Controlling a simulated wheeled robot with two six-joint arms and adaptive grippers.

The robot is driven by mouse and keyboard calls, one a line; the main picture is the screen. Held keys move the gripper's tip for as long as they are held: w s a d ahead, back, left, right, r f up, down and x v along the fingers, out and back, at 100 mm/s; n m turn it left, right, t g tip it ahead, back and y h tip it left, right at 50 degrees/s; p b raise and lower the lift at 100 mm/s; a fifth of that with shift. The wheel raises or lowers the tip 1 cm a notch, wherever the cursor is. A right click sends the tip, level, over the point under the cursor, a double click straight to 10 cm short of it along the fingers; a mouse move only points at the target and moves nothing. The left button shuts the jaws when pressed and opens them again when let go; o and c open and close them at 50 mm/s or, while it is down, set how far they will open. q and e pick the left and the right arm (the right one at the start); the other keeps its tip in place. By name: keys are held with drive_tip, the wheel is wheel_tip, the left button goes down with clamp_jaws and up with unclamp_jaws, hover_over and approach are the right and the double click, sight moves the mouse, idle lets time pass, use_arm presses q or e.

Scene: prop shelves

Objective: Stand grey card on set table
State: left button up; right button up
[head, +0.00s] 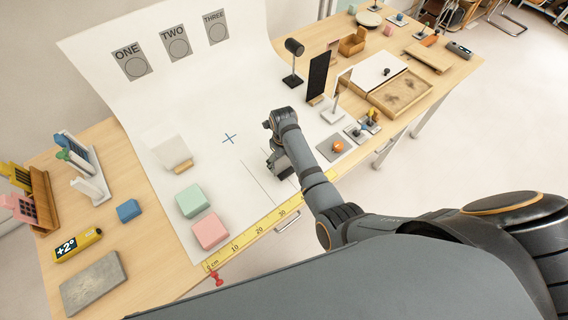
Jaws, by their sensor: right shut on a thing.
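The set table (120,190) is a long wooden table, with a white sweep (225,175) curving up at the back. A blue cross (229,139) is marked on the sweep. My right gripper (280,168) points down over the sweep, right of the cross and behind the yellow ruler. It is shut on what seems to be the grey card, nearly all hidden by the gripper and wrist. I cannot tell whether the card touches the surface. A white card (171,150) and a black card (318,74) stand upright on wooden feet. My left gripper is out of view.
Green (190,200) and pink (210,231) blocks stand front left. A yellow ruler (260,229) runs along the front edge. A black lamp (293,62), a wooden tray (402,92) and an orange ball (338,146) are to the right. The sweep around the cross is clear.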

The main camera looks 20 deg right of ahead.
sight(284, 169)
wheel_tip(284, 169, down, 3)
drive_tip(key=shift+r, duration=0.2)
drive_tip(key=shift+s+f, duration=0.1)
drive_tip(key=shift+f, duration=0.1)
drive_tip(key=o, duration=1)
drive_tip(key=shift+o, duration=0.2)
drive_tip(key=shift+r, duration=0.1)
wheel_tip(284, 169, up, 4)
drive_tip(key=p, duration=0.4)
drive_tip(key=shift+r+p, duration=0.25)
drive_tip(key=shift+p, duration=0.05)
wheel_tip(284, 169, up, 8)
drive_tip(key=shift+f, duration=0.2)
